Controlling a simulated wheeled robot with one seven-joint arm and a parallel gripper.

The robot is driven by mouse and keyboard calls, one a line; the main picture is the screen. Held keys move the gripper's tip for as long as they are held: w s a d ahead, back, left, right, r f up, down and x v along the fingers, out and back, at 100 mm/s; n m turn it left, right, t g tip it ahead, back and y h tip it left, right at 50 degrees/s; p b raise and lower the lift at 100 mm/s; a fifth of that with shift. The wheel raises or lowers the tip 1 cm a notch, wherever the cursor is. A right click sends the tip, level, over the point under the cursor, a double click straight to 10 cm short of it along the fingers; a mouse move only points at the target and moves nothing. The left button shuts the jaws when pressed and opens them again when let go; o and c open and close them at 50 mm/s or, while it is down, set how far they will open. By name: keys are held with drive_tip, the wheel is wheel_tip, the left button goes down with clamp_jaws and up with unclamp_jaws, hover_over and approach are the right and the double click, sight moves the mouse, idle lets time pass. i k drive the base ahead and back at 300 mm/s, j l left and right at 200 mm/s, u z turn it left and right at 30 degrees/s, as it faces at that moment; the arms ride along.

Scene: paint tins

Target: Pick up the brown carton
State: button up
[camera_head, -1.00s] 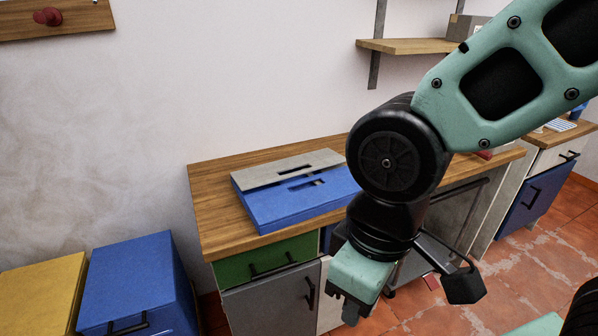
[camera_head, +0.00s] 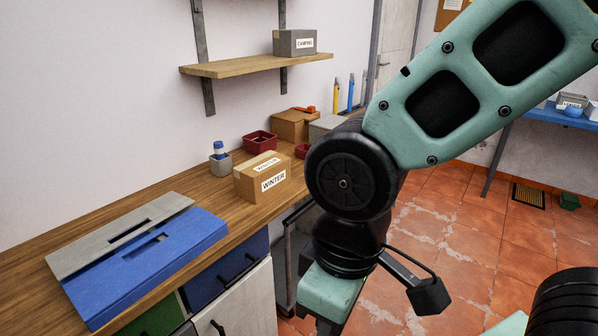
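A brown carton (camera_head: 259,182) with white labels reading "WINTER" stands upright on the wooden worktop, left of my arm. A second brown box (camera_head: 292,126) stands further back on the same worktop, with an orange object on top. My gripper (camera_head: 326,322) hangs low at the bottom edge of the picture, in front of the worktop and apart from the carton. Its fingertips are cut off by the picture edge, so I cannot see whether it is open.
A grey cup with a blue-capped item (camera_head: 220,163) stands left of the carton, and a dark red bin (camera_head: 260,142) behind it. Blue (camera_head: 150,265) and grey (camera_head: 120,235) flat cases lie at the front left. A shelf (camera_head: 255,66) holds a grey "CAMPING" box (camera_head: 294,43).

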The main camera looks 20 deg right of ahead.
sight(257, 178)
drive_tip(key=i+l+u, duration=0.3)
drive_tip(key=i+l, duration=0.3)
drive_tip(key=i, duration=0.15)
drive_tip(key=i+l+u, duration=0.3)
drive_tip(key=i+l, duration=0.4)
drive_tip(key=l, duration=0.1)
